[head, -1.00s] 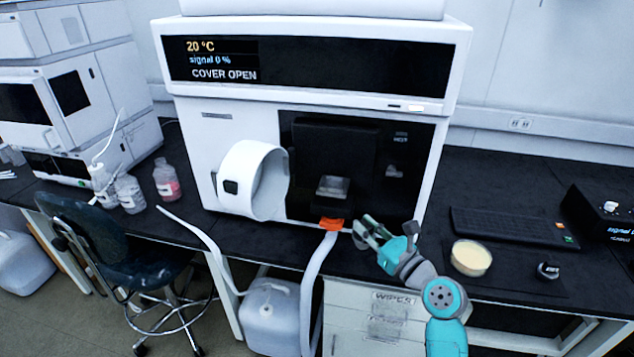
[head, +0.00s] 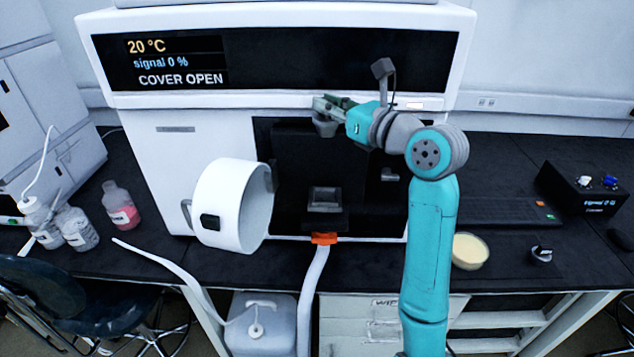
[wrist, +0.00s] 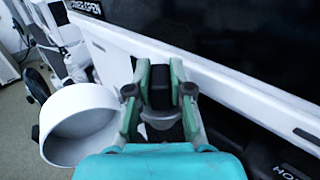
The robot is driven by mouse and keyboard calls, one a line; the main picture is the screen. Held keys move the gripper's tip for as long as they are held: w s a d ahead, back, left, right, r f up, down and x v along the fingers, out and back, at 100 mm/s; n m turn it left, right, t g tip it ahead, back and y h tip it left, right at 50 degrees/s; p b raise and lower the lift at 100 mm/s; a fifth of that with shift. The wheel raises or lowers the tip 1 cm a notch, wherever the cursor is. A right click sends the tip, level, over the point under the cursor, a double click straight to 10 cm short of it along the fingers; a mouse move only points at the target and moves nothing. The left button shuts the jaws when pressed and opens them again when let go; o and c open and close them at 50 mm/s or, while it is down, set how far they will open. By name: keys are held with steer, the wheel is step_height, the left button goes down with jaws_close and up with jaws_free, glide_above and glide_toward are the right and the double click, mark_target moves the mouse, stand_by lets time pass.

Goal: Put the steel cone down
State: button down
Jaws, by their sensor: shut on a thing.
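My gripper (head: 332,104) is raised in front of the instrument's upper front, just below the display band. It is shut on a small grey piece, which I take to be the steel cone (head: 326,128); this hangs under the fingertips, clear of any surface. In the wrist view the fingers (wrist: 160,78) stand on both sides of a dark block, with the grey cone (wrist: 160,116) showing between them. The fingers hide part of the cone.
The instrument (head: 180,160) reads "COVER OPEN". Its round white cover (head: 230,206) stands swung out left of the dark bay, with a small metal block (head: 325,198) inside. A cream-filled dish (head: 470,252), keyboard (head: 500,212) and black box (head: 583,192) are on the right bench.

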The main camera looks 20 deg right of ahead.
step_height(320, 180, down, 17)
steer(key=shift+r, duration=0.1)
stand_by(0.4)
steer(key=c, duration=1.1)
jaws_free()
steer(key=shift+o, duration=0.2)
steer(key=v, duration=1.2)
